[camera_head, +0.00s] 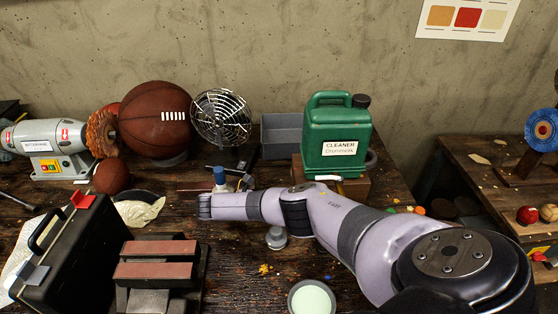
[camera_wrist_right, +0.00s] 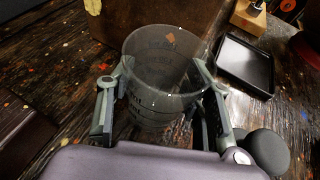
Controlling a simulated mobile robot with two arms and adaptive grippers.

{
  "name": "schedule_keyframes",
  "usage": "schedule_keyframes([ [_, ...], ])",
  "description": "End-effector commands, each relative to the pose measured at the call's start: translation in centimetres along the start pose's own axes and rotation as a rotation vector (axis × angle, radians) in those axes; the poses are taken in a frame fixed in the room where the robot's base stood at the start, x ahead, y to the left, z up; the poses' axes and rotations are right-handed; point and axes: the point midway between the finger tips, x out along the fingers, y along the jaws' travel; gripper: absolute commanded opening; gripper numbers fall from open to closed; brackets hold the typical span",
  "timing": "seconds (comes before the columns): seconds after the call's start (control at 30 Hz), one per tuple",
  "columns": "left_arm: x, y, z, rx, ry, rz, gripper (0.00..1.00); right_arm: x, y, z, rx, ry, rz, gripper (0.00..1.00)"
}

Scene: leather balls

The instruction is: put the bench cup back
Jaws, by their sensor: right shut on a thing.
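The bench cup (camera_wrist_right: 160,105) is a clear, see-through cup with dark printed marks, in the middle of the right wrist view. My right gripper (camera_wrist_right: 163,78) is shut on it, with one finger on each side of its wall. Its open rim faces up towards the camera. I cannot tell whether its base touches the bench. In the head view my right arm reaches in from the right to the bench's middle; its wrist hides the fingers, and I cannot make out the cup there. My left gripper is not in view.
A shallow black tray (camera_wrist_right: 245,66) lies right of the cup. The head view shows a green cleaner can (camera_head: 337,140), grey bin (camera_head: 283,136), basketball (camera_head: 155,118), wire fan (camera_head: 221,117), black case (camera_head: 75,255) and a dish of pale green stuff (camera_head: 312,298) near the front.

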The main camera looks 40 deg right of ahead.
Motion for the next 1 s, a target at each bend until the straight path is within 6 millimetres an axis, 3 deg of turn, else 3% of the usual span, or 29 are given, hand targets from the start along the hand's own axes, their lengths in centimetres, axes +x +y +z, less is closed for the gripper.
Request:
schedule_keyframes([
  [0.23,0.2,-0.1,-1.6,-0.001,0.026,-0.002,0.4,0.1,0.0,-0.3,0.0,0.0,0.0,0.11],
  [0.27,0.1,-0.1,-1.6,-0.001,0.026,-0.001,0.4,0.1,0.0,-0.2,0.0,0.0,0.001,0.48],
  [0.53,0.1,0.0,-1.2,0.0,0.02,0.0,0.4,0.0,0.0,-0.2,0.0,0.001,0.001,0.66],
  [0.87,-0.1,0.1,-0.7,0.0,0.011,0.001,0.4,0.0,0.0,0.1,0.0,0.0,0.001,0.67],
  [1.0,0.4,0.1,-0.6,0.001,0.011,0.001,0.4,-1.3,0.1,-0.2,-0.001,0.004,0.004,0.67],
])
